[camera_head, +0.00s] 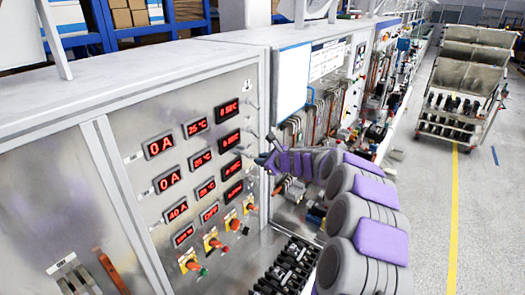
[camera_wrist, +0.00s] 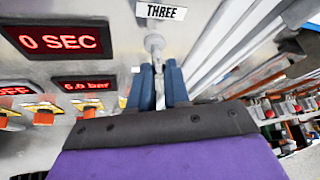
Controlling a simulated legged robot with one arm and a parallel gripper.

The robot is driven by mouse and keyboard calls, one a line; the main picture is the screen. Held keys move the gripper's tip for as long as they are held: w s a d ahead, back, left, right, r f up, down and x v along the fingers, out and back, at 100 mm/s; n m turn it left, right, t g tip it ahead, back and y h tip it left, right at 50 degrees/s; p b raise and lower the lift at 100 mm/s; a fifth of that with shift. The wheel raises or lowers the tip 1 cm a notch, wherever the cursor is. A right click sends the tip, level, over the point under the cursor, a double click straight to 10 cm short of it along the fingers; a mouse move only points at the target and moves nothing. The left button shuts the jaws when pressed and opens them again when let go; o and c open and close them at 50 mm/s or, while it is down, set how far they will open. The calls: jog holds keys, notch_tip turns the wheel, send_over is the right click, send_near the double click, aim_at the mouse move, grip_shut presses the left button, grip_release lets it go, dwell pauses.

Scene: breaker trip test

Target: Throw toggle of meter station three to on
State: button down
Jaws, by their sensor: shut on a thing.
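The label THREE (camera_wrist: 160,11) is on the panel at the top of the wrist view. Just below it is the toggle of meter station three (camera_wrist: 155,43), with a round metal base and a light lever reaching down between my fingers. My gripper (camera_wrist: 160,84) has blue fingers shut on this lever, one on each side. In the head view my gripper (camera_head: 264,160) is at the right edge of the meter panel (camera_head: 225,90). The fingers partly hide the lever, and I cannot tell its on or off position.
Red displays (camera_head: 160,145) fill the panel left of my gripper; one reads 0 SEC (camera_wrist: 60,42) in the wrist view. Orange-handled switches (camera_head: 211,243) sit below. Black parts (camera_head: 290,265) stand on the bench. A cart (camera_head: 465,90) stands on the open floor at right.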

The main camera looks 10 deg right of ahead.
jog(key=shift+w+a+r+n+g+h+p, duration=0.2)
jog(key=shift+r+g+h+p, duration=0.25)
jog(key=shift+r+g+h, duration=0.25)
jog(key=shift+w+a+r+n+g+h+p, duration=0.15)
jog(key=shift+r+g+h+p, duration=0.3)
jog(key=shift+g+h, duration=0.35)
jog(key=shift+r+g, duration=0.15)
jog(key=shift+g, duration=0.25)
jog(key=c, duration=1.1)
grip_release()
jog(key=shift+w, duration=0.15)
jog(key=shift+a, duration=0.1)
jog(key=b+v, duration=0.3)
jog(key=v, duration=1.4)
jog(key=shift+s, duration=0.2)
